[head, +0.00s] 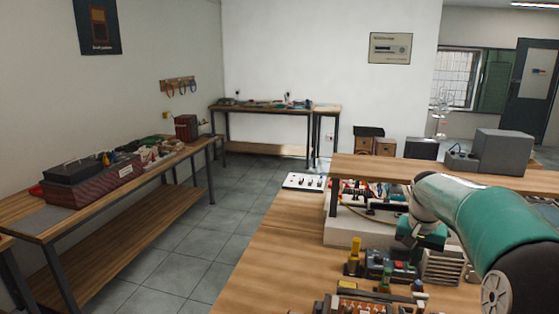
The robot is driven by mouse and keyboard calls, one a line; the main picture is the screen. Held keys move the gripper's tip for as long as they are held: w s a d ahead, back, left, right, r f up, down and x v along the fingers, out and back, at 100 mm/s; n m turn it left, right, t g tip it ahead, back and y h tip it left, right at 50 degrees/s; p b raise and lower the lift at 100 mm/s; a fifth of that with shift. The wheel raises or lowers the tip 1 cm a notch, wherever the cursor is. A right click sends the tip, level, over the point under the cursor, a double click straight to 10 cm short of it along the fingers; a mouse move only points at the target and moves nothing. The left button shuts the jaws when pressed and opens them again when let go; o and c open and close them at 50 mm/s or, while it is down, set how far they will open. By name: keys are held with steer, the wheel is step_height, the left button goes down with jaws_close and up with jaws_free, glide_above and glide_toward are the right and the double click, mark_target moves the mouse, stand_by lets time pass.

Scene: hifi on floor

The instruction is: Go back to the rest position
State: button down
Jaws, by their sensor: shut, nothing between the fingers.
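My arm, teal with black and pale joints, reaches in from the lower right corner over the wooden workbench (262,258). It bends at a pale joint, and a short teal part shows below that, close above the parts on the bench. No gripper fingers can be made out; the end of the arm is hidden or out of view.
Electronic parts (378,265) crowd the bench below my arm. A raised shelf (365,168) carries a grey box (502,150) behind it. A long side bench (120,196) stands left, another bench (268,110) at the back. The tiled floor (190,262) between is clear.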

steer(key=s+a+r+n+t, duration=0.1)
steer(key=s+a+r+n, duration=0.1)
steer(key=s+a+r, duration=0.4)
steer(key=s+a+f+n+t, duration=0.1)
steer(key=s+a, duration=0.3)
steer(key=s, duration=0.3)
steer(key=s+a+f+n+t, duration=0.1)
steer(key=s+a, duration=0.3)
steer(key=s, duration=0.3)
steer(key=s+a+f+n+t+y, duration=0.1)
steer(key=s+a, duration=0.3)
steer(key=s, duration=0.4)
steer(key=shift+a+n, duration=0.3)
steer(key=shift+n, duration=0.3)
